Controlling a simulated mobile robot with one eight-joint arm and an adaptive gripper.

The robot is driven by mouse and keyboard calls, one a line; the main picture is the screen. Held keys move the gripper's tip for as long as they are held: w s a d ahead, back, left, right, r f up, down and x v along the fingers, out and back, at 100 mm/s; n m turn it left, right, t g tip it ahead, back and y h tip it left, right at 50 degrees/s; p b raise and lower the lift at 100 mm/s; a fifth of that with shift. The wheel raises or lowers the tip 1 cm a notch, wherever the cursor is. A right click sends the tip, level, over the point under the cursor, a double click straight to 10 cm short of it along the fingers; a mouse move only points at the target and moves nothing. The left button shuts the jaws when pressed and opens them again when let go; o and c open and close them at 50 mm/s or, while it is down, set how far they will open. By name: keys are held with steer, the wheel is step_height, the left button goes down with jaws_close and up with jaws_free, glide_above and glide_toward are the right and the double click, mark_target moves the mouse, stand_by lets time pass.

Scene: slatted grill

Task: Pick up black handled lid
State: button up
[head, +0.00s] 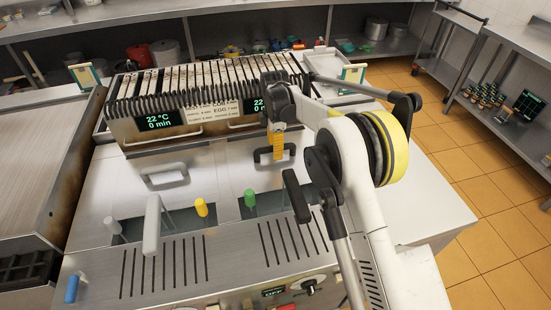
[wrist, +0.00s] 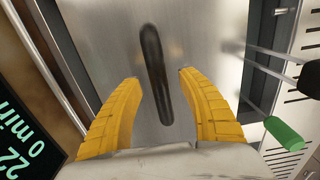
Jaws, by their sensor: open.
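The black handled lid is a flat steel cover with a dark bar handle (head: 263,156), on the right side of the counter in the head view. In the wrist view the black handle (wrist: 155,75) runs lengthwise between and beyond the fingertips, over the bare steel lid (wrist: 205,35). My gripper (head: 278,150) has yellow fingers and points down at the handle. In the wrist view the gripper (wrist: 157,75) is open, with one finger on each side of the handle and gaps on both sides. Whether the fingertips touch the lid cannot be told.
A grey-handled lid (head: 165,174) lies to the left. A slatted rack with displays (head: 160,121) stands behind. The tiled floor at right is clear.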

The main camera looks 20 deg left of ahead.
jaws_close()
steer(key=shift+r, duration=0.1)
step_height(320, 180, up, 18)
steer(key=p, duration=0.3)
stand_by(0.4)
steer(key=shift+r+p, duration=0.1)
steer(key=shift+p, duration=0.25)
step_height(320, 180, up, 4)
steer(key=p, duration=0.2)
steer(key=shift+p, duration=0.35)
steer(key=shift+f, duration=0.2)
